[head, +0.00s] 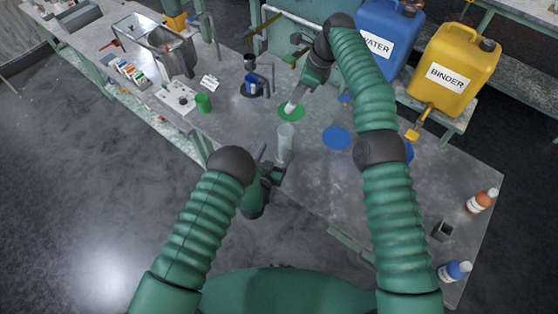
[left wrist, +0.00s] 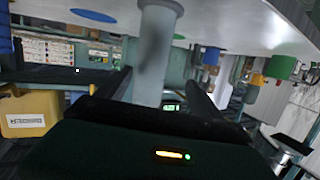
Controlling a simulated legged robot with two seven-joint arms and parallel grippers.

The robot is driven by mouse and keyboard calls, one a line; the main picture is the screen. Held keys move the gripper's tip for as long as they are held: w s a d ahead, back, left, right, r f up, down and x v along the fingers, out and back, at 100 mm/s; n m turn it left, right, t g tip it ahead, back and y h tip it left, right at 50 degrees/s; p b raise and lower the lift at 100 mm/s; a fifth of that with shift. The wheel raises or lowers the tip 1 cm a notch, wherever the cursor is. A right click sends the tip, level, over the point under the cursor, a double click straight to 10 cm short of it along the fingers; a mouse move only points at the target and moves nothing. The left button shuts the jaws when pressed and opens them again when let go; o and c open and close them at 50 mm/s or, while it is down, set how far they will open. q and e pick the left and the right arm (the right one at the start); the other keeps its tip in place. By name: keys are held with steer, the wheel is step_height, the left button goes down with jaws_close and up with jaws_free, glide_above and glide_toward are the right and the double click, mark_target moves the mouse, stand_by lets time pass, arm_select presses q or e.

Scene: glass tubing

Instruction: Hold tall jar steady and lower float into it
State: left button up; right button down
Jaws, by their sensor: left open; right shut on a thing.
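The tall jar (head: 285,142) is a pale, see-through cylinder standing upright near the front edge of the grey table. My left gripper (head: 272,163) is low beside it, open. In the left wrist view the jar (left wrist: 156,50) stands between the spread fingers of my left gripper (left wrist: 156,90), with a gap visible on each side. My right gripper (head: 299,93) is shut on a slim whitish piece, seemingly the float (head: 290,107), held tilted behind the jar over a green disc (head: 293,114). Its far end is partly hidden by the gripper.
A blue disc (head: 336,137) lies right of the jar. A blue WATER can (head: 385,45) and a yellow BINDER can (head: 452,72) stand at the back right. Bottles (head: 481,201) are at the right edge.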

steer(key=shift+s+d, duration=0.1)
steer(key=shift+s, duration=0.1)
arm_select(q)
steer(key=s+f+t, duration=0.1)
steer(key=s+d+t, duration=0.1)
steer(key=shift+s+d+f+n+t, duration=0.15)
steer(key=shift+d+f+n+t, duration=0.15)
steer(key=shift+f+n, duration=0.1)
arm_select(e)
steer(key=shift+w+f, duration=0.2)
arm_select(q)
steer(key=shift+w, duration=0.35)
arm_select(e)
steer(key=shift+w+f, duration=0.1)
steer(key=shift+w, duration=0.05)
arm_select(q)
steer(key=x, duration=1.1)
steer(key=shift+w, duration=0.15)
steer(key=shift+r, duration=0.1)
